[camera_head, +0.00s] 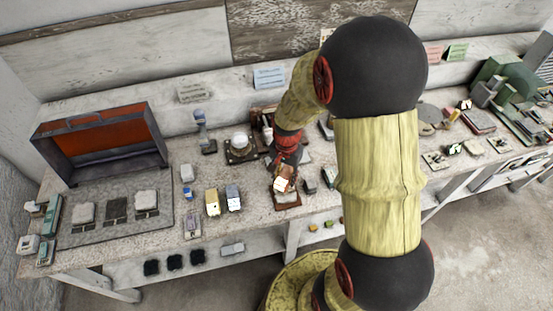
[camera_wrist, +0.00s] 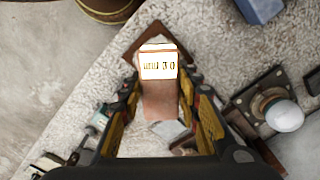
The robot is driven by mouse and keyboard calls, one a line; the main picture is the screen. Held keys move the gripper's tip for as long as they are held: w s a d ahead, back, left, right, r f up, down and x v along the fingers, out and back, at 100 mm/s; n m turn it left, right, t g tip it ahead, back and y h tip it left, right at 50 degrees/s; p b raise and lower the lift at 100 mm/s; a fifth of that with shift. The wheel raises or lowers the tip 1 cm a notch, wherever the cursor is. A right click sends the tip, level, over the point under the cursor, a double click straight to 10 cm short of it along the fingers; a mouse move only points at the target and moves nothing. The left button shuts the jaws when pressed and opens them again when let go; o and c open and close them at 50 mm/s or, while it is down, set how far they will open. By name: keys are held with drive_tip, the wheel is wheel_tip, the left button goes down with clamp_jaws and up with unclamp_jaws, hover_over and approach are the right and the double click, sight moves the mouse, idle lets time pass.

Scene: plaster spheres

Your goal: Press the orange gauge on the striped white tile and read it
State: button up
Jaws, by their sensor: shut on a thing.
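My gripper (camera_wrist: 163,88) is shut on the orange-brown gauge (camera_wrist: 160,99), with one yellow-lined finger on each side. Stripes do not show clearly. I cannot tell whether the gauge touches the tile.
A white dome on a dark base (camera_head: 240,139) stands left of my gripper. A red-lined case (camera_head: 105,142) and a grey board with pale blocks (camera_head: 117,235) fill the left end. The bench's front edge is close.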

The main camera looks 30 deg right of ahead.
drive_tip(key=shift+d+m, duration=0.2)
drive_tip(key=shift+m, duration=0.1)
drive_tip(key=shift+f+b, duration=2.45)
drive_tip(key=shift+f, duration=0.4)
drive_tip(key=shift+s+f, duration=0.1)
drive_tip(key=shift+f, duration=0.45)
drive_tip(key=shift+r, duration=0.1)
drive_tip(key=shift+r+p, duration=2.65)
drive_tip(key=shift+r, duration=0.8)
